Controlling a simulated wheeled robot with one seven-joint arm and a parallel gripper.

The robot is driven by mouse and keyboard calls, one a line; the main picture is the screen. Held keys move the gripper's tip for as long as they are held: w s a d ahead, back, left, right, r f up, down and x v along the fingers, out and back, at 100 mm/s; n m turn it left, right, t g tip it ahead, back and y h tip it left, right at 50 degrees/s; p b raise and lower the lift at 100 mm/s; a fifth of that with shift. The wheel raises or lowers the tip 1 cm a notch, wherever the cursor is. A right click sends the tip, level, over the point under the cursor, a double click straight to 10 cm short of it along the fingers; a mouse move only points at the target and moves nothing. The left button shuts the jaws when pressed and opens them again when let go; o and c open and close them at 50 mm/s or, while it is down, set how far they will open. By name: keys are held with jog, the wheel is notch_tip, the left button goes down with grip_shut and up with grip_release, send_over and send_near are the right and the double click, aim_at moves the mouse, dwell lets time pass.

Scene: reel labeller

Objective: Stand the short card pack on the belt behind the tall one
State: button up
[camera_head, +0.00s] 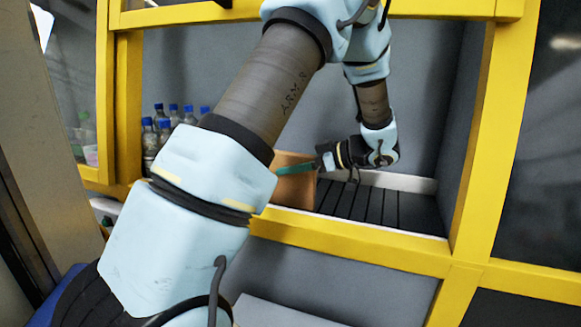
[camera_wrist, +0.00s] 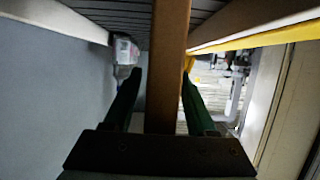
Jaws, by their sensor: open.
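A brown card pack (camera_head: 294,188) stands upright at the left end of the dark slatted belt (camera_head: 385,208), partly hidden behind my arm. Only one pack shows clearly, and I cannot tell whether it is the short or the tall one. My gripper (camera_head: 288,168) reaches across it from the right, with a green finger in front of it. In the wrist view a brown pack (camera_wrist: 166,60) runs edge-on between the two green fingers of my gripper (camera_wrist: 161,75). The jaws are open; a gap shows on the left, while the right finger looks close to it.
Several blue-capped bottles (camera_head: 165,122) stand left of the belt. A yellow frame (camera_head: 350,246) surrounds the opening, with its sill below the belt and a post (camera_head: 473,150) at the right. A low white rail (camera_head: 395,181) runs along the belt's back. The belt's right part is clear.

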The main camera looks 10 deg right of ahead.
jog(key=b+v, duration=0.3)
jog(key=v, duration=0.4)
jog(key=shift+d, duration=0.2)
jog(key=shift+a+r, duration=0.1)
